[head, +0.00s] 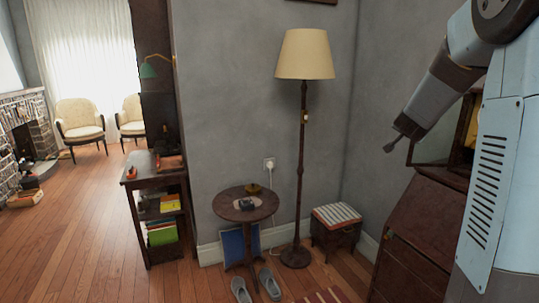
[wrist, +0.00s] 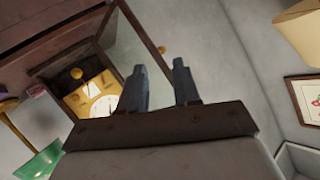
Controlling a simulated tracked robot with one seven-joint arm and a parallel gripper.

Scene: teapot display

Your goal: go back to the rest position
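My gripper (wrist: 158,68) shows its two dark fingers apart in the wrist view, with nothing held between them. In the head view my arm reaches in from the upper right. Its dark end (head: 396,138) points down and left, in front of the right wall and near the dark wooden cabinet (head: 425,215). The finger gap is too small to read in the head view. Beyond the fingers, the wrist view shows a yellow clock (wrist: 101,103) in a wooden compartment with a glass pane. No teapot can be made out clearly.
A floor lamp (head: 304,60) stands left of my arm. A round table (head: 230,207) with small things and a striped-top stool (head: 336,215) stand below. Slippers (head: 269,283) lie on the floor. A shelf unit (head: 140,195) stands left; open floor lies beyond it.

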